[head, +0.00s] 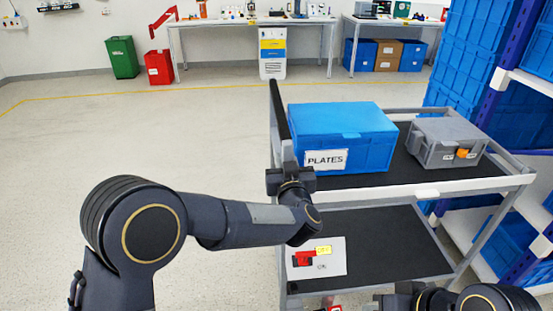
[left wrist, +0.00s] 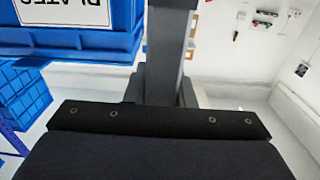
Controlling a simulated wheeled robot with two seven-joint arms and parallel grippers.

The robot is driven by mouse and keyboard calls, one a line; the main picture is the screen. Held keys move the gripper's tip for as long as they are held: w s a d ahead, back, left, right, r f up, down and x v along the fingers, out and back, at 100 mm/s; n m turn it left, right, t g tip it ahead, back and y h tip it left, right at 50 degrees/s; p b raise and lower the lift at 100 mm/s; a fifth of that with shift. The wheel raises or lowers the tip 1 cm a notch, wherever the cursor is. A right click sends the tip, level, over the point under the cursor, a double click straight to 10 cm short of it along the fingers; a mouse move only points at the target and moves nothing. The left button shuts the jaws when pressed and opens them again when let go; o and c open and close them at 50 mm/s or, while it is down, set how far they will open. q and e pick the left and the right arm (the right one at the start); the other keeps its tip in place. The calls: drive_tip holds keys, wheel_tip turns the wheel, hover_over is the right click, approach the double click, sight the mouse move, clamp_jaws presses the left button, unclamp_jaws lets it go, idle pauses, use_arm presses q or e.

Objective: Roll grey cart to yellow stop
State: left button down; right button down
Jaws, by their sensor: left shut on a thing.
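The grey cart (head: 470,180) stands in front of me at the right, with a black upper deck and a black lower shelf (head: 385,240). A dark push bar (head: 280,112) runs along its left side. My left gripper (head: 288,166) is shut on the near end of this bar; the left wrist view shows the bar (left wrist: 167,50) between the fingers (left wrist: 162,92). A yellow line (head: 130,92) crosses the floor beyond the cart; no separate yellow stop can be made out. My right gripper (head: 400,298) is partly cut off at the bottom edge, its jaws unclear.
On the upper deck are a blue box marked PLATES (head: 345,125) and a grey box (head: 432,138). A white panel with a red switch (head: 320,268) is at the lower shelf. Blue crate shelving (head: 480,60) stands close at the right. Open floor (head: 150,140) lies left.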

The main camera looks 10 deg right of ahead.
use_arm(q)
drive_tip(key=shift+s+d, duration=0.1)
drive_tip(key=shift+d, duration=0.1)
drive_tip(key=c, duration=1.6)
unclamp_jaws()
drive_tip(key=o, duration=0.4)
drive_tip(key=shift+d, duration=0.15)
drive_tip(key=s, duration=0.7)
drive_tip(key=shift+s+a, duration=0.2)
drive_tip(key=shift+s, duration=0.15)
